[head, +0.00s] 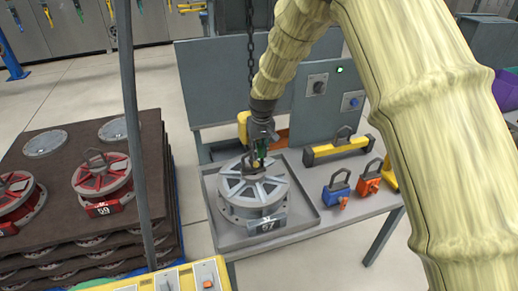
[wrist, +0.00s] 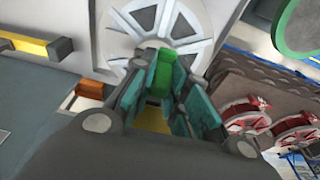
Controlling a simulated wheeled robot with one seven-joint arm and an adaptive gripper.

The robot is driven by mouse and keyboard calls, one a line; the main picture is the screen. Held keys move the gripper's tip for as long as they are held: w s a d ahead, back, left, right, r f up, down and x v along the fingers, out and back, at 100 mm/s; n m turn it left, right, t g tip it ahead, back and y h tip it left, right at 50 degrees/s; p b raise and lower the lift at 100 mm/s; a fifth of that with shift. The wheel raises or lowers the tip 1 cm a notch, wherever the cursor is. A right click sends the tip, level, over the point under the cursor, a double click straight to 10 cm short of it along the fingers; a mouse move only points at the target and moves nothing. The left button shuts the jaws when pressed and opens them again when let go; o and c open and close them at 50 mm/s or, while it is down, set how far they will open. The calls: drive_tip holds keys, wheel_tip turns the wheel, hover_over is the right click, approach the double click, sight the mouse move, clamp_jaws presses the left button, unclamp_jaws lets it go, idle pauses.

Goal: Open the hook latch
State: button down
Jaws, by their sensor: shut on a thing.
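The latch shows only as a small green patch in the head view. The hook is mostly hidden by my gripper; a bit of yellow shows between and below the fingers in the wrist view. A dark chain (head: 251,50) hangs down behind my arm.
On the table to the right are a yellow bar lifter (head: 338,149), a blue padlock-shaped item (head: 337,188) and an orange one (head: 368,178). A grey panel (head: 298,115) stands behind. Red reels (head: 102,178) lie on a brown stack at left. A dark post (head: 132,120) rises left of the tray.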

sight(261, 156)
drive_tip(key=c, duration=1.4)
unclamp_jaws()
drive_tip(key=shift+r, duration=0.1)
drive_tip(key=r, duration=0.4)
drive_tip(key=s+r, duration=0.1)
drive_tip(key=r, duration=0.2)
drive_tip(key=s+r, duration=0.1)
drive_tip(key=r, duration=0.3)
drive_tip(key=shift+d+r, duration=0.3)
drive_tip(key=shift+f, duration=0.1)
